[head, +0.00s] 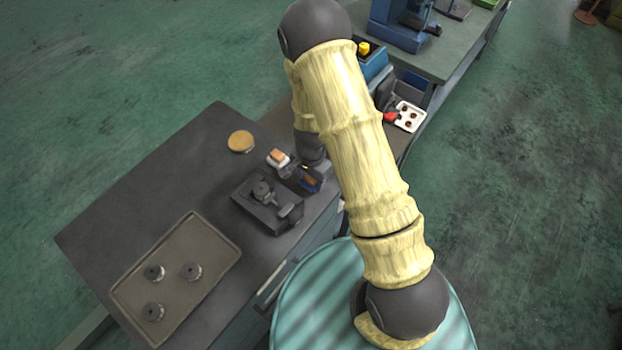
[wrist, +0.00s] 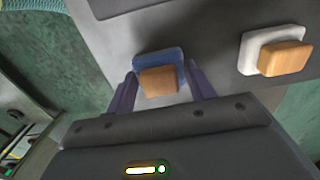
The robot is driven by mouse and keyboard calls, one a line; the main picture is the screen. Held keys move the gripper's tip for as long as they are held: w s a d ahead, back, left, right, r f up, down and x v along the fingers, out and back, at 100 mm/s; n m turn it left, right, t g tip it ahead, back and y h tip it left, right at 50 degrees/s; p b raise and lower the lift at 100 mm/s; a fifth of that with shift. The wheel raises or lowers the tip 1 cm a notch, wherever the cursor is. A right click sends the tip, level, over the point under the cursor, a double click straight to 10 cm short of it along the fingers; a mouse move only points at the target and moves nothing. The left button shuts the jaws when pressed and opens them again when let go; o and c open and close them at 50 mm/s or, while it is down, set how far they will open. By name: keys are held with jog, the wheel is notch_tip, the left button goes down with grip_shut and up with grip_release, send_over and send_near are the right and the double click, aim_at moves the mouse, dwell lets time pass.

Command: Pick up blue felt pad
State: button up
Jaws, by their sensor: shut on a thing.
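The blue felt pad (wrist: 150,57) shows in the wrist view as a blue base with an orange-brown block (wrist: 158,80) on its near side. My gripper (wrist: 160,71) has its two purple fingers against the pad's left and right sides and is shut on it. In the head view the blue pad (head: 314,187) is at the table's right edge, beside my gripper (head: 303,176). Whether the pad touches the table top is hard to tell.
A white pad with an orange block (head: 278,157) lies close by. A dark fixture (head: 268,204) is just in front. A round tan disc (head: 241,141) and a tray (head: 209,284) with several metal parts also lie on the grey table (head: 130,215). Its left part is clear.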

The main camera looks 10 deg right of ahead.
jog(key=shift+r, duration=0.15)
notch_tip(320, 180, up, 10)
jog(key=shift+f+b, duration=0.1)
jog(key=shift+b, duration=0.65)
jog(key=o, duration=0.3)
jog(key=shift+c, duration=1.2)
